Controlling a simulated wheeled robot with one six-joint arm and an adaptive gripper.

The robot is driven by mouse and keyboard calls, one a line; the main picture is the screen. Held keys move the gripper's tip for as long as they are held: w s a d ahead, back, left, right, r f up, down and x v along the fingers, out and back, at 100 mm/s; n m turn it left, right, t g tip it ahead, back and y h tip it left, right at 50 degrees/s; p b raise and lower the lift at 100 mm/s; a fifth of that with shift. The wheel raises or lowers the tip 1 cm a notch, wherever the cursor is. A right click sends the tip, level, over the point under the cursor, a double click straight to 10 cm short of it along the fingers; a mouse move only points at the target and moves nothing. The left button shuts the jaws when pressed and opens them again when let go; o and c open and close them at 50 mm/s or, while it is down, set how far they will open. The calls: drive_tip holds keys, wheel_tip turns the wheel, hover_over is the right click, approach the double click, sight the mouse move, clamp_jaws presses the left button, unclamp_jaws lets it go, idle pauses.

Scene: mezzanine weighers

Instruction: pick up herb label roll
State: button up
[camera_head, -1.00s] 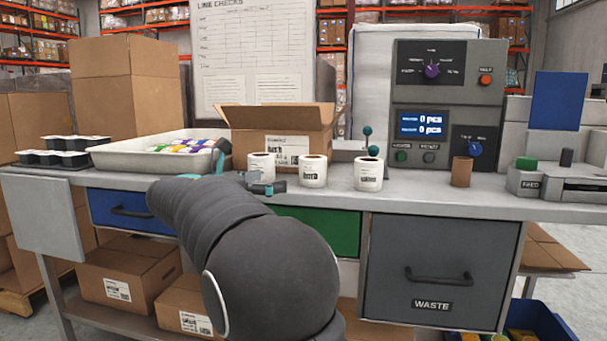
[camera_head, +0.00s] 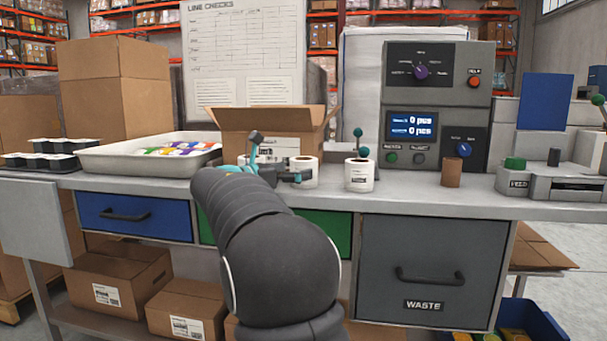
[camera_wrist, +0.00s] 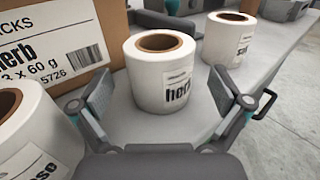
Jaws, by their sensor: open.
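The herb label roll (camera_wrist: 160,82) is a white roll with a brown core, standing upright on the grey bench, its "herb" print facing the wrist camera. In the head view it is the middle roll (camera_head: 310,174), partly behind my gripper (camera_head: 277,165). In the wrist view my gripper (camera_wrist: 163,98) is open, one finger on each side of the herb roll, with nothing held. The fingertips appear level with the roll's sides; whether they touch it I cannot tell.
Another roll (camera_wrist: 229,40) stands to the right, also in the head view (camera_head: 359,178). An open carton (camera_head: 235,125) is behind, a white tray (camera_head: 100,158) left. A brown core (camera_head: 452,172) stands right.

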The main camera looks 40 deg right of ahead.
drive_tip(key=d, duration=0.3)
drive_tip(key=shift+d+r, duration=0.15)
drive_tip(key=shift+d, duration=0.05)
drive_tip(key=c, duration=1.3)
drive_tip(key=shift+r, duration=0.15)
